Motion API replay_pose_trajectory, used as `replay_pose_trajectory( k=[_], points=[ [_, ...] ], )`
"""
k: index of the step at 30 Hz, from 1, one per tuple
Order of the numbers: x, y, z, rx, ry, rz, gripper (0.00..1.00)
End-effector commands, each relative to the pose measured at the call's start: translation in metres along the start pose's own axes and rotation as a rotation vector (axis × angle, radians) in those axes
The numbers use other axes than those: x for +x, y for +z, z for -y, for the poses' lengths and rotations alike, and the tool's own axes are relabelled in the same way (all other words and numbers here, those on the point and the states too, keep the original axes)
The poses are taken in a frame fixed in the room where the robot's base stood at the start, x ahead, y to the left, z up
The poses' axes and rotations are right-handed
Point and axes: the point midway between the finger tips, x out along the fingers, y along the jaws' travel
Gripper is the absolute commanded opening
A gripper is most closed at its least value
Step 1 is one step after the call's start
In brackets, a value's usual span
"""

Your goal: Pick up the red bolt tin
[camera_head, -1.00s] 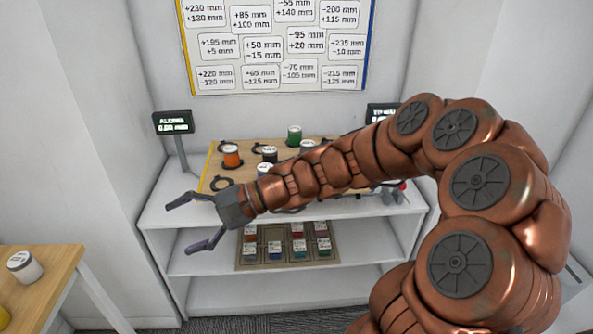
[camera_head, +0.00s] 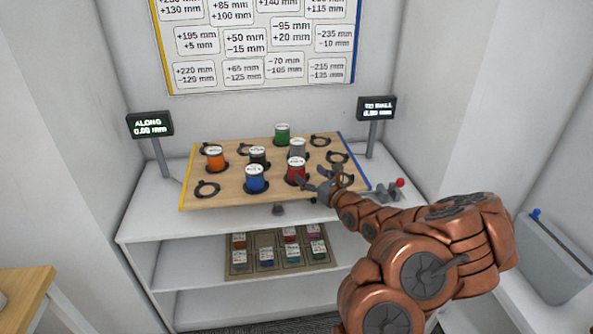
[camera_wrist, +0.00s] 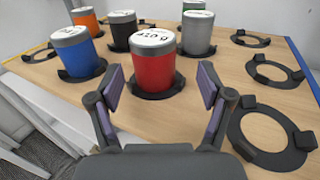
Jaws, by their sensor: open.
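The red bolt tin (camera_head: 296,170), with a pale lid, stands upright in a dark ring holder at the front right of the wooden board (camera_head: 225,196). In the wrist view the red tin (camera_wrist: 153,66) is straight ahead, just beyond the fingertips. My gripper (camera_head: 318,180) is right beside the tin in the head view, coming from the right. In the wrist view my gripper (camera_wrist: 158,90) is open, with its purple-padded fingers spread and nothing between them. Whether a fingertip touches the tin I cannot tell.
A blue tin (camera_head: 254,179) stands left of the red one, a black tin (camera_head: 258,158) and a grey tin (camera_head: 297,149) behind it. Orange (camera_head: 214,159) and green (camera_head: 282,134) tins stand further off. An empty ring (camera_wrist: 272,135) lies at right. A lower shelf tray (camera_head: 278,262) holds small boxes.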

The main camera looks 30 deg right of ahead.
Motion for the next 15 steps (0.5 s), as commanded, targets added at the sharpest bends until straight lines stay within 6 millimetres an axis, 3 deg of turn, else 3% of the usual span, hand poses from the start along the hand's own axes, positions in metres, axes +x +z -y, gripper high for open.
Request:
replay_pose_trajectory(
  k=[15],
  points=[
    [0.037, 0.000, -0.013, -0.003, 0.021, -0.003, 0.79]
  ],
)
